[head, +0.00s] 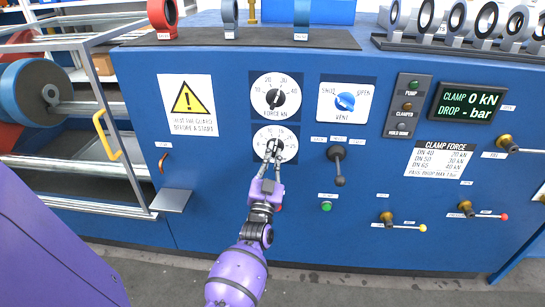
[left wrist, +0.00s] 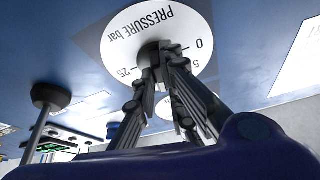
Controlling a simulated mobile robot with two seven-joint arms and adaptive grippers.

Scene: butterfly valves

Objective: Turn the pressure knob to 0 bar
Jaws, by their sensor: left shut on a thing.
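The pressure knob is a dark knob (left wrist: 149,54) at the centre of a white round dial (head: 289,143), below the force dial. The left wrist view shows the dial turned over, with "PRESSURE bar" and the marks 0, 5 and 25 readable. My left gripper (head: 273,157) reaches up from below, its fingers shut on the knob. The fingers hide much of the knob and part of the scale, so I cannot tell which mark it points to. My right gripper is not in view.
The force knob (head: 275,98) sits close above on its own dial. A blue vent knob (head: 345,101) and a dark lever (head: 338,165) are to the right. The display (head: 468,104) reads clamp 0 kN, drop - bar. A small ledge (head: 171,201) juts out at left.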

